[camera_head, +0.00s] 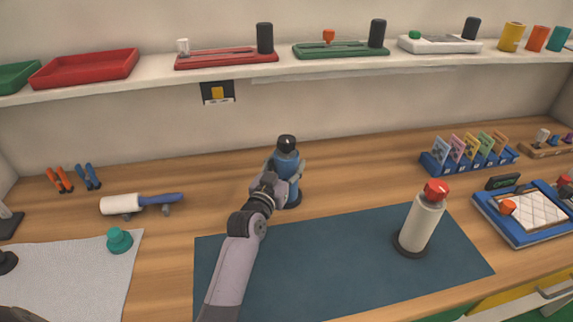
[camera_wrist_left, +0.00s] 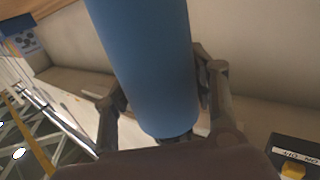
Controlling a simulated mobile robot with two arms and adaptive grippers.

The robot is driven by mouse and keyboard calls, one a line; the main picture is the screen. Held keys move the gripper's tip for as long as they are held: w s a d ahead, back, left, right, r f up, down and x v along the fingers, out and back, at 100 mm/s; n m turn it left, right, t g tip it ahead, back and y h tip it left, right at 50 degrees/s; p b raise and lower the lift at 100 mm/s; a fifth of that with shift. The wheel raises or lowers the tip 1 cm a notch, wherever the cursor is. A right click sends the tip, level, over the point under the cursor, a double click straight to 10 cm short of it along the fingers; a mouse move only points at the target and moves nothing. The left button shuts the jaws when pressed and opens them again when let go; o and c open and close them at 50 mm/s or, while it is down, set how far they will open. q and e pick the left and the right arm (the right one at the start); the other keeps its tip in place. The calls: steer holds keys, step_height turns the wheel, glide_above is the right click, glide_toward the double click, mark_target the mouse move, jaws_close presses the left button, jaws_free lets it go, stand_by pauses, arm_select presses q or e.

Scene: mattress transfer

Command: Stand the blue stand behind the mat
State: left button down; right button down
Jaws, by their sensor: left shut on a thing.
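The blue stand (camera_head: 288,163) is an upright blue cylinder with a black top and a dark round base. It is just behind the back edge of the dark blue mat (camera_head: 330,270), left of the mat's middle in the head view. My left gripper (camera_head: 284,178) is shut around the stand's body, with a finger on each side. The left wrist view shows the blue cylinder (camera_wrist_left: 150,70) between the gripper's two fingers (camera_wrist_left: 163,90). Whether the base rests on the wood or hangs slightly above it is hard to tell. My right gripper is not in view.
A white stand with a red top (camera_head: 422,218) is upright on the mat's right part. A roller (camera_head: 122,204) lies left of the gripper. A blue card rack (camera_head: 468,162) is at the back right. The shelf (camera_head: 150,83) runs above. Wood beside the stand is clear.

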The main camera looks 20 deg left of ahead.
arm_select(q)
steer(key=shift+r, duration=0.15)
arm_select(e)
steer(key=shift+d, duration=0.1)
arm_select(q)
steer(key=c, duration=1.1)
jaws_free()
steer(key=shift+f, duration=0.25)
steer(key=o, duration=0.5)
steer(key=shift+c, duration=0.2)
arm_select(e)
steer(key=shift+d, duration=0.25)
arm_select(q)
steer(key=shift+r, duration=0.15)
steer(key=shift+s, duration=0.2)
steer(key=s+b, duration=0.1)
steer(key=s, duration=1)
steer(key=shift+s, duration=0.4)
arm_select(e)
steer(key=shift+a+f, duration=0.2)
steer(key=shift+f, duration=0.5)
arm_select(q)
steer(key=shift+d+r, duration=0.1)
steer(key=shift+r, duration=0.05)
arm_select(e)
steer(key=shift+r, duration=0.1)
